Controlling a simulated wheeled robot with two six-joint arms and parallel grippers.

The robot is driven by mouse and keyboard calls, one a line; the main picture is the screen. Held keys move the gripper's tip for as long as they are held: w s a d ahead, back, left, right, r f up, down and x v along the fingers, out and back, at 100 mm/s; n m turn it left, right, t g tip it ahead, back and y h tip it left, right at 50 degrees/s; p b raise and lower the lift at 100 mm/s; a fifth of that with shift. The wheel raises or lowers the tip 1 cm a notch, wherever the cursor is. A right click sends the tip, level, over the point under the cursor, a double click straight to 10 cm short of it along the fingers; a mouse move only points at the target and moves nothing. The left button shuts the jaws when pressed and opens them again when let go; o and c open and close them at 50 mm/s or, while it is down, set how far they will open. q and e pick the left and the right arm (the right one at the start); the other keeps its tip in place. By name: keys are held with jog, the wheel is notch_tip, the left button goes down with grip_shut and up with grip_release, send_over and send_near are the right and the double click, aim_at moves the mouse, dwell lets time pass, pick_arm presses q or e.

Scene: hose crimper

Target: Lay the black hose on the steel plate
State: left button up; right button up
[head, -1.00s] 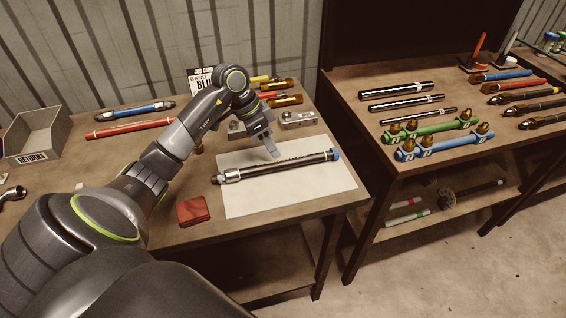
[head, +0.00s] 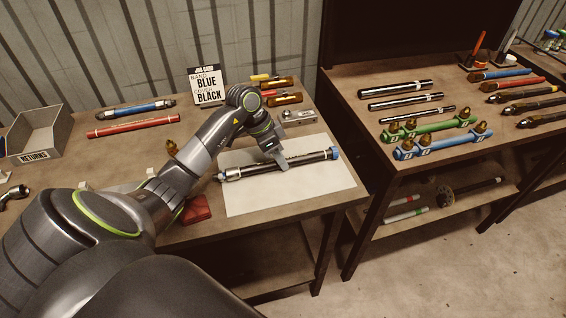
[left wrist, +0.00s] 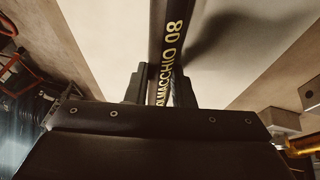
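The black hose (head: 262,168) lies across a pale rectangular plate (head: 325,191) on the workbench. It has a metal fitting at its left end and a blue collar at its right end. My left gripper (head: 281,163) is down at the hose, right of its middle. In the left wrist view the hose (left wrist: 172,30), with yellow lettering, runs between the two fingers (left wrist: 160,88), which sit close on both sides. They look shut on it. A shadow falls on the plate beside it. I cannot tell a small gap under it. My right gripper is not in view.
A job card (head: 207,86) stands at the back. A metal block (head: 299,116) is behind the plate. A second bench (head: 350,105) with hoses stands right.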

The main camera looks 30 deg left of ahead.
pick_arm(q)
jog(key=shift+r, duration=0.15)
grip_shut()
jog(key=shift+r, duration=0.35)
notch_tip(320, 180, up, 9)
jog(key=b, duration=0.1)
notch_tip(320, 180, down, 9)
jog(key=shift+f+p, duration=0.2)
jog(key=shift+p, duration=0.9)
jog(key=shift+f, duration=0.2)
